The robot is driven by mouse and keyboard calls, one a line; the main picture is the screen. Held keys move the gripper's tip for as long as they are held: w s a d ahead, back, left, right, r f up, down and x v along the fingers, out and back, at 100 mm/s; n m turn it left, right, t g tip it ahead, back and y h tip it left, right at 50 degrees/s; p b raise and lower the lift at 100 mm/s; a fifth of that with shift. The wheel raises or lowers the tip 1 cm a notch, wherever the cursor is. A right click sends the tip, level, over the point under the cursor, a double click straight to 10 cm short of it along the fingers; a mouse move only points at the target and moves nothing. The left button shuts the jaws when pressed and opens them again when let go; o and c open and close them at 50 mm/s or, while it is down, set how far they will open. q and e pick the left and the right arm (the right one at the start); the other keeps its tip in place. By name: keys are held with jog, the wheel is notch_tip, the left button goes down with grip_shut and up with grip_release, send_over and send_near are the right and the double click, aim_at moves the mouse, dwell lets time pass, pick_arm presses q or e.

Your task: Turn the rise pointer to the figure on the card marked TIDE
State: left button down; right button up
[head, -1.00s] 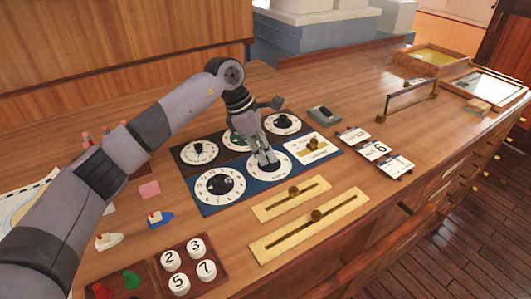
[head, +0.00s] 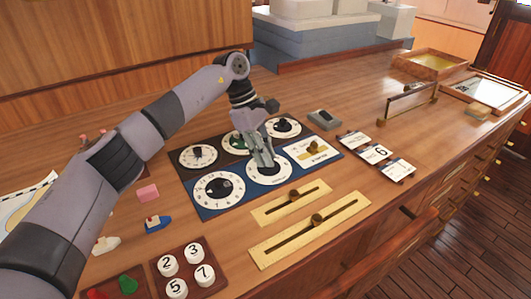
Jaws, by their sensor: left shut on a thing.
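My left gripper (head: 262,165) points down at a white round dial (head: 284,175) on the blue panel (head: 232,206). It is shut on that dial's knob, which the fingers mostly hide, so its pointing direction cannot be read. Beside it on the left is another white dial with a black knob (head: 219,188). Three white cards lie to the right: a far one (head: 354,138), a middle one (head: 377,152) showing a 6, and a near one (head: 398,169). Their small headings are too small to read, so I cannot tell which is marked TIDE. My right gripper is out of view.
Smaller dials (head: 198,155) sit on the dark panel behind. A brass slider plate (head: 289,204) and a longer one (head: 345,221) lie in front. A tray with numbered discs (head: 208,270) is at the near left. The wood right of the cards is clear.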

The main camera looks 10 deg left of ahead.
pick_arm(q)
jog(key=c, duration=1.4)
grip_release()
jog(key=shift+c, duration=0.2)
jog(key=v, duration=1.2)
